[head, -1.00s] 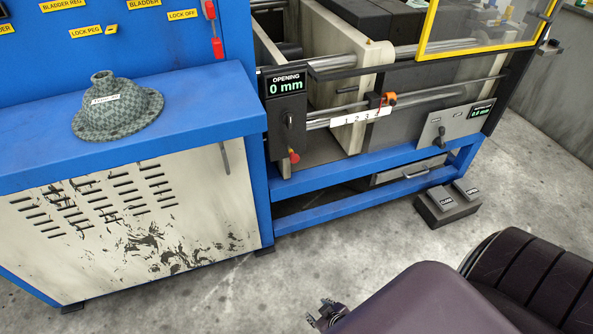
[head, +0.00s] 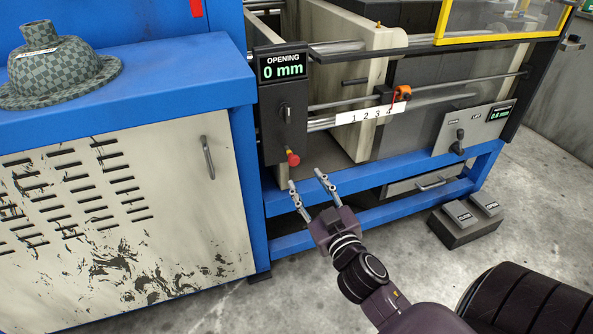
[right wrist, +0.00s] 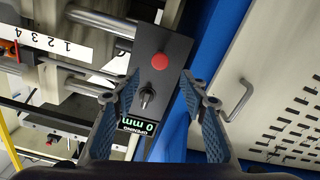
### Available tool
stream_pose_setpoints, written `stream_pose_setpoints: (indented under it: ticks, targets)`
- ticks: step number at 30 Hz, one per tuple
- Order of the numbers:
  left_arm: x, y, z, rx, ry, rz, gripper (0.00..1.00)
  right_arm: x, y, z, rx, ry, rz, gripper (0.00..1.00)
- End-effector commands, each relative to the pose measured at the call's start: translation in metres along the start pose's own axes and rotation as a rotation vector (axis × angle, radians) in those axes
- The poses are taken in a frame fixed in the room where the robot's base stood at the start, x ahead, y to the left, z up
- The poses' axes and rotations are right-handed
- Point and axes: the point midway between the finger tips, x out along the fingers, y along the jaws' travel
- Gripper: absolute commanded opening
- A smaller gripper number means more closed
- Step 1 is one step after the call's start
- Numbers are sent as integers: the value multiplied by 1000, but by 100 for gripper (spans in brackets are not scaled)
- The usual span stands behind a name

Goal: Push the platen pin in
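An orange-handled piece (head: 402,92) sits in a black bracket (head: 384,94) on a rod of the press, just above the white strip marked 1 to 4 (head: 371,116). It looks like the platen pin, but how deep it sits is too small to tell. Its orange part also shows at the left edge of the right wrist view (right wrist: 11,48). My right gripper (head: 306,180) is open and empty, below and left of the pin, in front of the press's blue frame. In the right wrist view its fingers (right wrist: 160,88) frame the black control panel. My left gripper is not in view.
The black panel (head: 283,105) reads "OPENING 0 mm" and has a knob and a red button (head: 293,159). A grey panel with a lever (head: 473,128) is at right. A foot pedal box (head: 465,222) stands on the floor. A checkered hat-shaped part (head: 60,70) sits on the blue bench.

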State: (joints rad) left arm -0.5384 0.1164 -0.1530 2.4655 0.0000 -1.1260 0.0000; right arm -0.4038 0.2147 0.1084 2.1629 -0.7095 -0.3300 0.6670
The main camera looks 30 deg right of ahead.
Motion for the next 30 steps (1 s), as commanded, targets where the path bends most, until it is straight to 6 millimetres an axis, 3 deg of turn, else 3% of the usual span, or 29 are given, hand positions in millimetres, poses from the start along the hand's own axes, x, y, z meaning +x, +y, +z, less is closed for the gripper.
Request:
stream_pose_setpoints:
  ticks: [15,29,30]
  targets:
    - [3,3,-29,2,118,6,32,65,0,0,-2,1,0,40]
    - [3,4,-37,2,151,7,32,76,0,0,-1,-1,0,40]
    - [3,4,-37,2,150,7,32,76,0,0,-1,-1,0,35]
